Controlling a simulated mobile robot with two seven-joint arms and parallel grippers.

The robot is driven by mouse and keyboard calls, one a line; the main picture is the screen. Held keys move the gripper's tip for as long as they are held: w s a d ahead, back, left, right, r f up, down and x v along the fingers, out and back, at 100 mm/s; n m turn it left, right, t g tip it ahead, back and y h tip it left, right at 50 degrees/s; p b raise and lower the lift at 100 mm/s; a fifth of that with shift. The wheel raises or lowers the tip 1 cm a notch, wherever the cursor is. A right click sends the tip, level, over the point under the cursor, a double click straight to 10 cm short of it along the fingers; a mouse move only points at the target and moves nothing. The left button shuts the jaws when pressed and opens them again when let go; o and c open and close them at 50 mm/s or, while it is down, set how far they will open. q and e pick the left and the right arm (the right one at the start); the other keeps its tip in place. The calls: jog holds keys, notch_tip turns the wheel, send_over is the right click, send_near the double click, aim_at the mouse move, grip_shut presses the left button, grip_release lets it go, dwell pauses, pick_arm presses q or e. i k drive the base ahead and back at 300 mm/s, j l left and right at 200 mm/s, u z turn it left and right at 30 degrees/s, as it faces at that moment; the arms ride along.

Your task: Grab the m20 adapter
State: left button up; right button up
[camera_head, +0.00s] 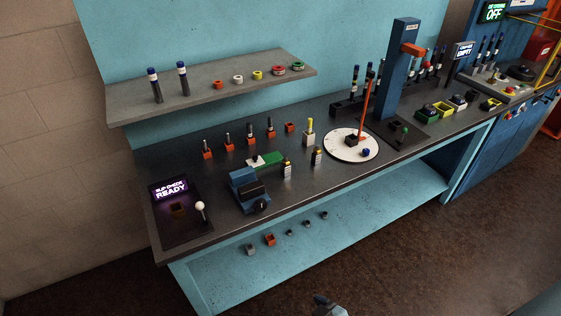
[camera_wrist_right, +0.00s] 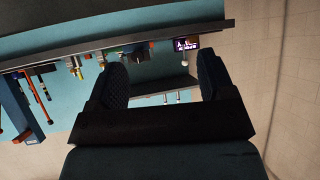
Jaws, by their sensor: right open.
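No label marks which part is the m20 adapter, so I cannot tell it apart. Candidates are several small fittings on the lower shelf, including an orange one (camera_head: 270,239) and a grey one (camera_head: 250,249), and small pieces in orange holders (camera_head: 229,142) on the bench. My right gripper (camera_wrist_right: 162,62) shows in the right wrist view with its two dark fingers apart and nothing between them. The bench appears upside down beyond it. A small grey-blue part at the bottom edge of the head view is too cropped to identify. My left gripper is not in view.
The dark workbench (camera_head: 220,219) holds a blue vise (camera_head: 248,190), a white round dial (camera_head: 340,151), a blue column (camera_head: 398,70) and a lit READY sign (camera_head: 171,189). An upper shelf (camera_head: 207,88) carries tubes and coloured rings. The floor in front is clear.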

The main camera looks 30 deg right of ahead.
aim_at(285, 170)
jog(key=i+l+u, duration=0.1)
jog(key=l+u, duration=0.5)
jog(key=u, duration=0.25)
jog(key=l+u, duration=0.3)
jog(key=l, duration=0.85)
